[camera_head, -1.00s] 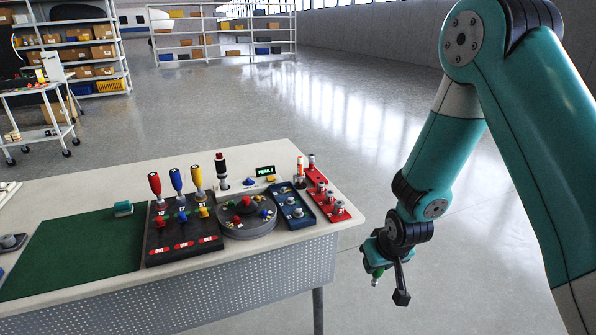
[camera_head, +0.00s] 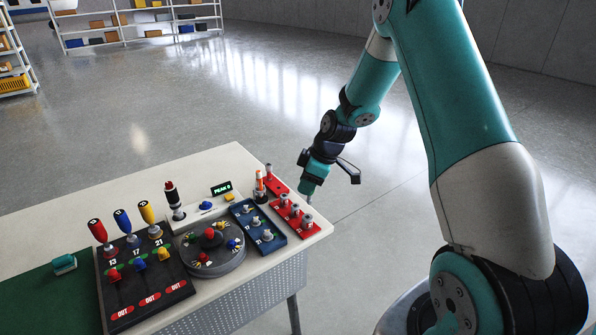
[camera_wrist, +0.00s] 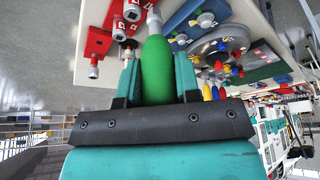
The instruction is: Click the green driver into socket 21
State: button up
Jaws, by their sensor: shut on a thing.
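My gripper (camera_wrist: 150,85) is shut on the green driver (camera_wrist: 157,68), gripped by its handle, in the wrist view. In the head view my gripper (camera_head: 314,180) hangs beside the table's right end, near the red rack. The black board (camera_head: 146,289) carries the labels 13, 17 and 21. A yellow-handled driver (camera_head: 147,213) stands at 21, beside a blue one (camera_head: 123,221) and a red one (camera_head: 97,231).
A round grey turntable (camera_head: 217,265) with coloured knobs sits between the board and blue rack. A black-and-red tool (camera_head: 174,200), a green-lit display (camera_head: 221,188) and an orange-and-white tool (camera_head: 260,187) stand behind.

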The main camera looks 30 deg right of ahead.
jog(key=shift+s+b+x, duration=0.2)
jog(key=shift+b+x, duration=0.6)
jog(key=shift+x, duration=0.35)
jog(key=shift+d+f+b, duration=0.15)
jog(key=shift+f+b, duration=0.55)
jog(key=shift+f, duration=0.5)
jog(key=shift+f+b, duration=0.75)
jog(key=shift+b, duration=0.05)
jog(key=shift+r, duration=0.1)
dwell(0.4)
jog(key=shift+r+p, duration=0.95)
jog(key=shift+r, duration=0.25)
jog(key=shift+r, duration=0.1)
jog(key=shift+r+p, duration=1.35)
jog(key=shift+r, duration=0.6)
